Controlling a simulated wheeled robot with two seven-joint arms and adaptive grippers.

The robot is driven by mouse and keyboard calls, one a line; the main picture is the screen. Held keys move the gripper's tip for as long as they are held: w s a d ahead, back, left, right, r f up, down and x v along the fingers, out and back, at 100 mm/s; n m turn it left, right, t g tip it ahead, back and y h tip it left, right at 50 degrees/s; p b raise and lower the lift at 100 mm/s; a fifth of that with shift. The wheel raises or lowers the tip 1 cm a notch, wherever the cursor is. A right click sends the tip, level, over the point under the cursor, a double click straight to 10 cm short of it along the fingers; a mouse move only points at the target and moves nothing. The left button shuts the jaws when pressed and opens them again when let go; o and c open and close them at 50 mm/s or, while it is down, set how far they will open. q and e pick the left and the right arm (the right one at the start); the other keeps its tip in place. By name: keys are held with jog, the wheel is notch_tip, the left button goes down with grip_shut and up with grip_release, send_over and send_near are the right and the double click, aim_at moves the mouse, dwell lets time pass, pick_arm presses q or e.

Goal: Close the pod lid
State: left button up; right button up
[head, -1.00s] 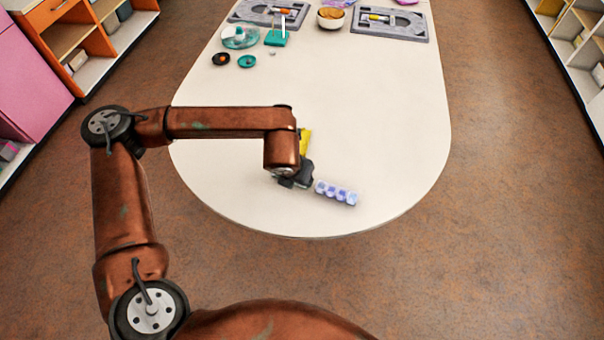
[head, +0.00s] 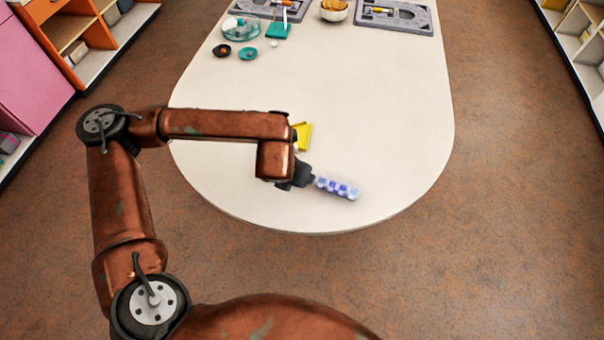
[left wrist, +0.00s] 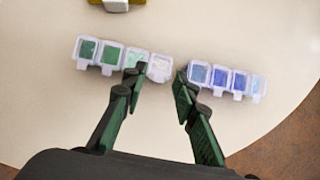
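A row of small translucent pods lies on the pale table. In the left wrist view the left part has green contents (left wrist: 110,58) and the right part blue contents (left wrist: 220,78). A whitish pod (left wrist: 160,68) sits between my fingertips. I cannot tell whether its lid is up or down, or whether the row is one piece. In the head view only the blue part (head: 338,187) shows; my arm hides the rest. My left gripper (left wrist: 157,78) is open, its fingertips apart over the row; it also shows in the head view (head: 300,178). My right gripper is not in view.
A yellow item (head: 303,135) lies just behind the gripper. A clear round dish (head: 241,29), dark and teal discs, grey trays (head: 394,17) and a bowl (head: 334,12) stand at the far end. The middle of the table is clear. The rounded near edge is close.

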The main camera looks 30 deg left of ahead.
pick_arm(q)
jog(key=v, duration=1.1)
jog(key=shift+s+r, duration=0.2)
jog(key=shift+r, duration=0.05)
